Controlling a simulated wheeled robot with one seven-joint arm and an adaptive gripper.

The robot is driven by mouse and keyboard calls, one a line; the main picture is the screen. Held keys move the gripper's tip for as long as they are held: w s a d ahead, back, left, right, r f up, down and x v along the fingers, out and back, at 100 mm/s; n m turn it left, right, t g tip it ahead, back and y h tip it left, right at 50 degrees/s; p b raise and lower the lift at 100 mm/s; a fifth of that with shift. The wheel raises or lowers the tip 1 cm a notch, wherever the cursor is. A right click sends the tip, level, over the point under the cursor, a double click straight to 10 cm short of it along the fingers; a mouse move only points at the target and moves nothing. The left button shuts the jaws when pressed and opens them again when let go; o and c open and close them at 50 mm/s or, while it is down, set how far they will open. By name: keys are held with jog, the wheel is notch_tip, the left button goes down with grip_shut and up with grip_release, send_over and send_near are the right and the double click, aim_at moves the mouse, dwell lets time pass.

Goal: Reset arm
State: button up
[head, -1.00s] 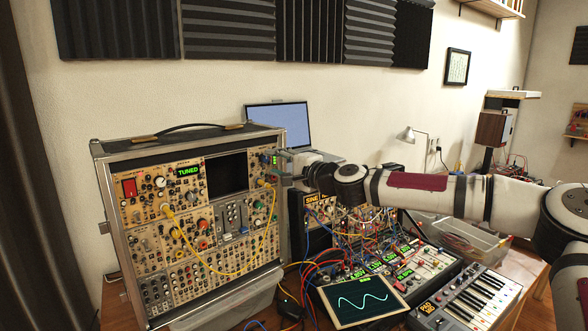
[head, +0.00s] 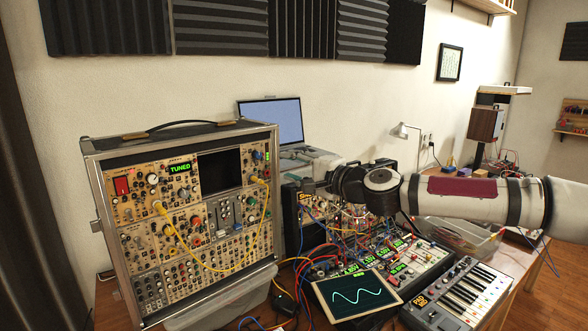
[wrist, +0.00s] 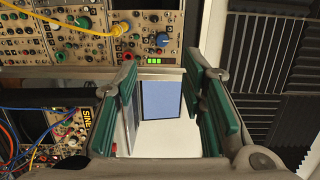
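Beyond the gap, a laptop screen (wrist: 160,98) and pale wall are visible. The case's panel fills the top left of the wrist view, with a yellow cable (wrist: 97,27) plugged into it. My arm reaches in from the right, above the smaller synth gear.
A laptop (head: 272,122) stands behind the case. A tablet with a wave trace (head: 355,297), a keyboard (head: 462,295) and a patched synth (head: 400,262) crowd the table below my arm. Open space lies above the gear.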

jog(key=s+a+f+n+g+h, duration=0.2)
jog(key=s+a+f+n+g, duration=0.35)
jog(key=s+a+f, duration=0.35)
jog(key=s+d+f+n+g+h, duration=0.2)
jog(key=s+d+f+n+h, duration=0.2)
jog(key=s+d+f, duration=0.3)
jog(key=s+d+r+h, duration=0.2)
jog(key=s+d+r, duration=0.1)
jog(key=s+d, duration=0.4)
jog(key=s+d+r+h, duration=0.2)
jog(key=s+d+r, duration=0.2)
jog(key=s+d, duration=0.3)
jog(key=s+d+r+h, duration=0.2)
jog(key=s+d, duration=0.5)
jog(key=s, duration=0.5)
jog(key=shift+d+r, duration=0.15)
jog(key=shift+r, duration=0.7)
